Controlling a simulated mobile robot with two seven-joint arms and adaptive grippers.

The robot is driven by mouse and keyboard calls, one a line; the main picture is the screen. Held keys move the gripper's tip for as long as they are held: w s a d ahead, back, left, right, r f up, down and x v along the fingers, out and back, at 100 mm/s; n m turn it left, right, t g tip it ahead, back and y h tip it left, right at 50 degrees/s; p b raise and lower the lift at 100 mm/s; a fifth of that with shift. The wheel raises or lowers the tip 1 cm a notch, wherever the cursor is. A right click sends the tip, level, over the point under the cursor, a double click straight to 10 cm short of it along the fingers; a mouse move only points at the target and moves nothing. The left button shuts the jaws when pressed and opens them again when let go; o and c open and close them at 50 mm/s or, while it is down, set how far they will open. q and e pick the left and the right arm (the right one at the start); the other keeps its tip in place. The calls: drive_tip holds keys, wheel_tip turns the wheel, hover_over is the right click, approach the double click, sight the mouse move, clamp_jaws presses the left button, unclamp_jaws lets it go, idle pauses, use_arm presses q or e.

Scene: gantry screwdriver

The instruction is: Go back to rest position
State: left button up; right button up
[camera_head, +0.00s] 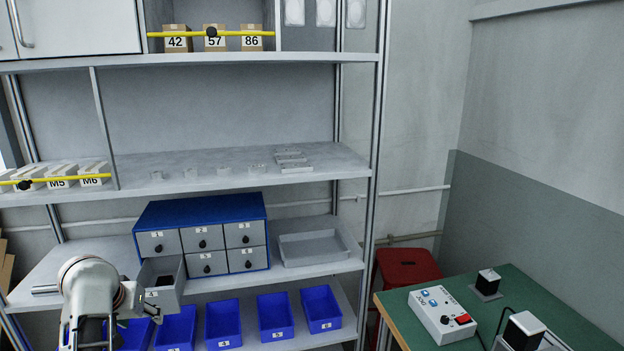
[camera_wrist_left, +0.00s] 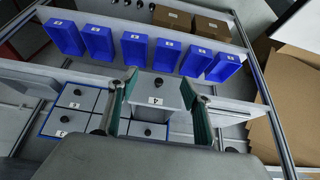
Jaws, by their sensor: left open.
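My left arm reaches in at the lower left of the head view, and its wrist is in front of the small blue drawer cabinet (camera_head: 200,212). My left gripper (camera_wrist_left: 161,84) is open, with its green-padded fingers apart. Between and beyond the fingers, the wrist view shows the front of a pulled-out drawer (camera_wrist_left: 155,92) labelled 4 with a dark knob. No object is held between the fingers. In the head view this grey drawer (camera_head: 163,281) sticks out at the cabinet's lower left, partly beside my wrist. My right gripper is not in view.
Blue bins (camera_head: 223,322) stand on the shelf below the cabinet. A grey tray (camera_head: 312,262) is right of it. A green table (camera_head: 565,318) with a control box (camera_head: 440,314) stands at the right, near a red stool (camera_head: 407,264). Shelf posts are close to my left arm.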

use_arm(q)
drive_tip(key=s+d+f+m+t, duration=0.1)
drive_tip(key=s+d+f, duration=0.25)
drive_tip(key=f, duration=0.35)
drive_tip(key=s+d+f+m, duration=0.1)
drive_tip(key=s+d+f, duration=0.1)
drive_tip(key=s+f, duration=0.35)
drive_tip(key=s+d+f+m+t, duration=0.1)
drive_tip(key=s+d+f, duration=0.1)
drive_tip(key=f, duration=0.7)
drive_tip(key=s+d+f+m+t+h, duration=0.1)
drive_tip(key=s+d+f, duration=0.1)
drive_tip(key=s+d, duration=0.3)
drive_tip(key=s+d+f+m+t+h, duration=0.1)
drive_tip(key=s+d, duration=0.5)
drive_tip(key=s, duration=0.6)
drive_tip(key=shift+s+f+m+h, duration=0.15)
drive_tip(key=shift+f+m+h, duration=0.45)
drive_tip(key=shift+f+m, duration=0.3)
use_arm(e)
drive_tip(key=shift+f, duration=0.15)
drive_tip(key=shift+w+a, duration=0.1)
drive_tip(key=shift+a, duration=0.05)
use_arm(q)
drive_tip(key=shift+c, duration=0.5)
